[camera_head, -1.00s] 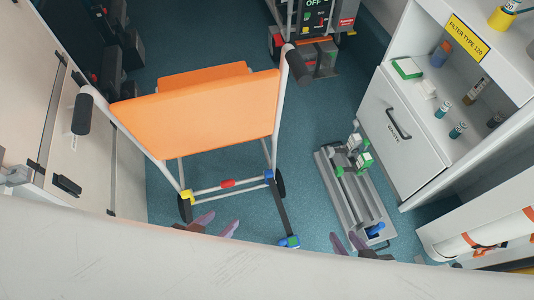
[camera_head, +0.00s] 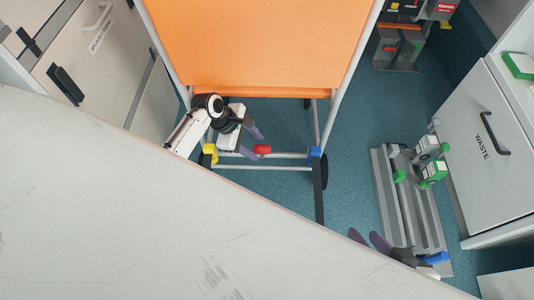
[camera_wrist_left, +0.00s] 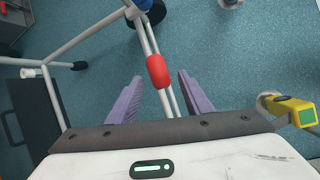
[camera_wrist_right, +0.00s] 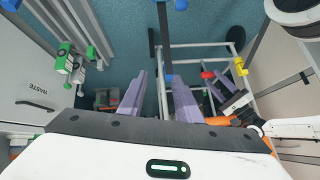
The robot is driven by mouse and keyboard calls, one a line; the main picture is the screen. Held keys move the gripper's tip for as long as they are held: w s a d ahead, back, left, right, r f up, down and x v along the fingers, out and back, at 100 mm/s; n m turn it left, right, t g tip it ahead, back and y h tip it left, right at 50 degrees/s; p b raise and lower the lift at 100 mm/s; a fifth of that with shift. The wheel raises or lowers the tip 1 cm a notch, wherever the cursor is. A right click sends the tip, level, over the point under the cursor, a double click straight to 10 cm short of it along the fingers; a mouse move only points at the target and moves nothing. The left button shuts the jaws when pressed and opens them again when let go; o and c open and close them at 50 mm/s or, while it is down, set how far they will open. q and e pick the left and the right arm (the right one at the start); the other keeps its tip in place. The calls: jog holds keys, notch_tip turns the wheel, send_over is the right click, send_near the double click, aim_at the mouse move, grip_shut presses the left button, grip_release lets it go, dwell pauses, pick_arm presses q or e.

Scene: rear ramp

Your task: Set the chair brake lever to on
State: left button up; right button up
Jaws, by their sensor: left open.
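The chair (camera_head: 265,45) has an orange panel, white tube legs and a low cross bar (camera_head: 235,168). A red piece (camera_head: 262,149) sits on that bar between a yellow joint (camera_head: 210,151) and a blue joint (camera_head: 314,152). Which part is the brake lever is not marked. My left gripper (camera_head: 253,142) is open at the bar; in the left wrist view the red piece (camera_wrist_left: 157,71) shows between its two purple fingers, without visible contact. My right gripper (camera_head: 368,239) is open and empty in front of the grey rail; it also shows in the right wrist view (camera_wrist_right: 156,76).
A white panel (camera_head: 150,230) edge crosses the foreground. A grey rail base (camera_head: 410,210) with green and white fittings lies on the floor at right, beside a waste drawer (camera_head: 485,150). White cabinets (camera_head: 95,60) stand at left. Blue floor (camera_head: 350,125) is clear between chair and rail.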

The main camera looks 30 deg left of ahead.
pick_arm(q)
jog(key=b+x, duration=0.6)
jog(key=x, duration=0.4)
jog(key=shift+r, duration=0.1)
grip_shut()
pick_arm(e)
jog(key=a+r+y, duration=0.1)
jog(key=a+r+t, duration=0.1)
jog(key=r, duration=0.1)
jog(key=w+a+r+y, duration=0.1)
jog(key=shift+w+a+r+t+y, duration=0.1)
jog(key=shift+a+r+t+y, duration=0.2)
jog(key=shift+t, duration=0.1)
